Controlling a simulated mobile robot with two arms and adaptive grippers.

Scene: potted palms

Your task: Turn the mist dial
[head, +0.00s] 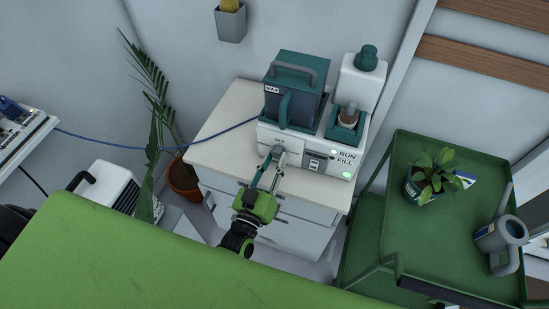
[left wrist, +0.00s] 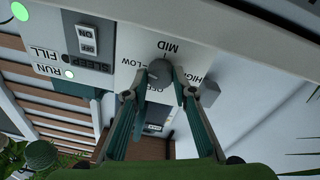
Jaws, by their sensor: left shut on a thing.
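The mist dial (left wrist: 160,74) is a small grey knob on the white front of the humidifier (head: 312,148). Printed marks LOW, MID, HIGH and OFF surround it in the left wrist view, where the lettering appears tilted and upside down. My left gripper (head: 277,153) reaches up to the machine's front in the head view. Its two fingertips (left wrist: 160,92) are closed around the knob's sides. The fingers partly cover the knob and the print, so I cannot tell which mark it points to. My right gripper is not in view.
A green cart (head: 400,235) at right holds a potted plant (head: 430,172) and a grey watering can (head: 497,235).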

